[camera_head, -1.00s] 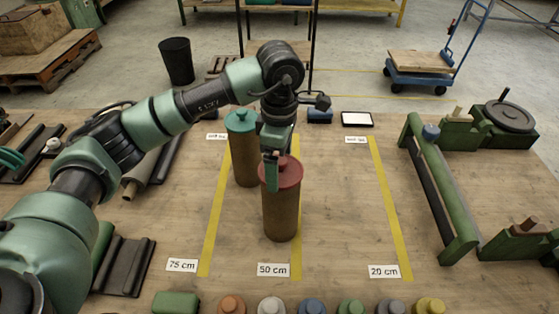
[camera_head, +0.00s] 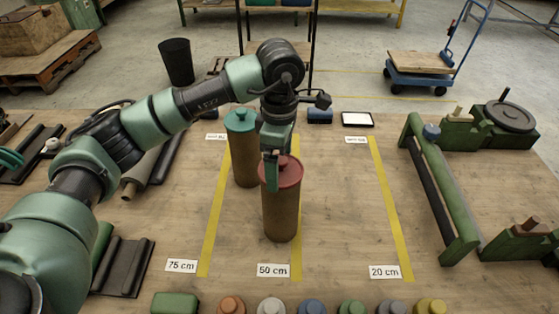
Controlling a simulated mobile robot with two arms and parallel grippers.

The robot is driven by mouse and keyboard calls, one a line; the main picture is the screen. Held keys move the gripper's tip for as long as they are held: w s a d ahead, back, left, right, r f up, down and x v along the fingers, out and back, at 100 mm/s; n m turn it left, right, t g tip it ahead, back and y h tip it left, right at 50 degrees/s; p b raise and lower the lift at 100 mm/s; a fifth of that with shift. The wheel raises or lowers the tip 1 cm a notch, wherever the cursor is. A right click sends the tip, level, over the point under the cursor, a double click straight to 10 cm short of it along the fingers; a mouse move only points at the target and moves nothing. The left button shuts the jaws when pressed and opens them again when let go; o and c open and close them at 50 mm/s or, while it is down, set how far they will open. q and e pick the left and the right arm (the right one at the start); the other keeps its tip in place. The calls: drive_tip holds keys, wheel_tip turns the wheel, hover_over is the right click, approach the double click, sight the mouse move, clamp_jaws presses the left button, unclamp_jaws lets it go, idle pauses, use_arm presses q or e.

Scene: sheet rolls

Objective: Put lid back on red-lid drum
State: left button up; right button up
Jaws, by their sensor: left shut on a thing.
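The red-lid drum (camera_head: 281,212) is a brown cylinder standing upright on the table by the 50 cm line. Its red lid (camera_head: 290,173) sits at the top of the drum and looks level. Whether it is fully seated cannot be told. My left gripper (camera_head: 272,172) points down over the lid and is shut on it, at the lid's middle; the fingers hide the grip point. A second brown drum (camera_head: 245,165) with a teal lid (camera_head: 240,120) stands behind to the left. My right gripper is not in view.
Yellow lines with labels 75 cm (camera_head: 182,265), 50 cm (camera_head: 272,270) and 20 cm (camera_head: 384,271) mark the table. A green roller frame (camera_head: 440,195) stands at the right. Several coloured knobbed pieces line the front edge. The table between drum and frame is clear.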

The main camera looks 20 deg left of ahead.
use_arm(q)
drive_tip(key=shift+f+b, duration=0.2)
drive_tip(key=shift+b, duration=0.8)
idle(1.4)
idle(0.4)
drive_tip(key=o, duration=1)
drive_tip(key=shift+r, duration=0.1)
drive_tip(key=shift+r+p, duration=1.65)
drive_tip(key=shift+r, duration=1.8)
clamp_jaws()
